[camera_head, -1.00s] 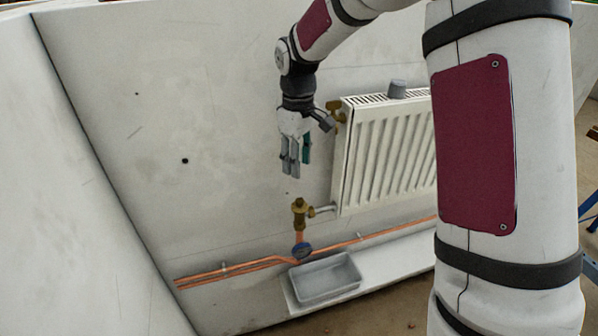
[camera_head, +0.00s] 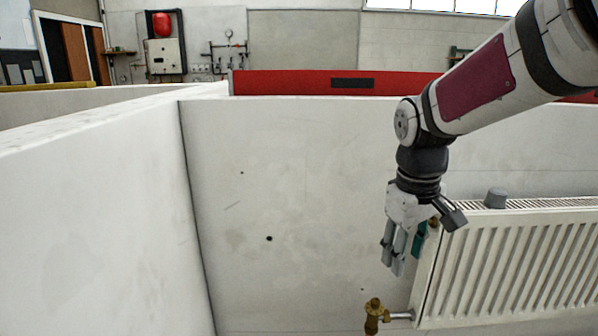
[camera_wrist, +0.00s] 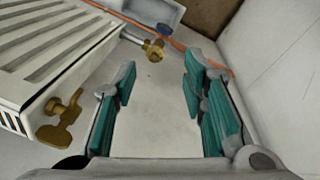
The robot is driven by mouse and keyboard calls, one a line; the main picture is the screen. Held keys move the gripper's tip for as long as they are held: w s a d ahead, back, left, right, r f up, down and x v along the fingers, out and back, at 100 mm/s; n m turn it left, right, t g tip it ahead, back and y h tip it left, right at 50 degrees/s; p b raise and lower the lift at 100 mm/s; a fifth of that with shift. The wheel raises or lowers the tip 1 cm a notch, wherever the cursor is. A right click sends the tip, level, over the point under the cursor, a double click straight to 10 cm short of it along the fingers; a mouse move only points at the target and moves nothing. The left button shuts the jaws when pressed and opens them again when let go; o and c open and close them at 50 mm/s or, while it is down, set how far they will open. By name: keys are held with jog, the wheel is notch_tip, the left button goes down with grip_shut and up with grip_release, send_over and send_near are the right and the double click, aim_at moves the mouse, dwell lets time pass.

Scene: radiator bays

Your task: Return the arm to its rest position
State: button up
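My gripper (camera_head: 393,257) hangs pointing down, left of the radiator (camera_head: 520,262) in the head view and in front of the pale bay wall (camera_head: 290,190). In the wrist view my gripper (camera_wrist: 160,98) has its two green-padded fingers spread well apart, with nothing between them. A brass valve (camera_head: 373,312) sits low by the radiator's left end, and it also shows beyond the fingertips in the wrist view (camera_wrist: 153,50). My arm reaches in from the upper right of the head view.
A brass fitting (camera_wrist: 62,120) sticks out from the radiator close to the left finger in the wrist view. A grey tray (camera_wrist: 172,14) and copper pipe (camera_wrist: 195,52) lie beyond. A side wall (camera_head: 95,225) stands left. A red panel (camera_head: 300,83) is behind the bay.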

jog(key=s+r+m+t, duration=0.2)
jog(key=s+m, duration=0.3)
jog(key=s, duration=1.7)
jog(key=shift+r+t+y+p, duration=0.35)
jog(key=shift+r+t+y, duration=0.05)
jog(key=shift+r, duration=0.15)
jog(key=shift+s, duration=0.1)
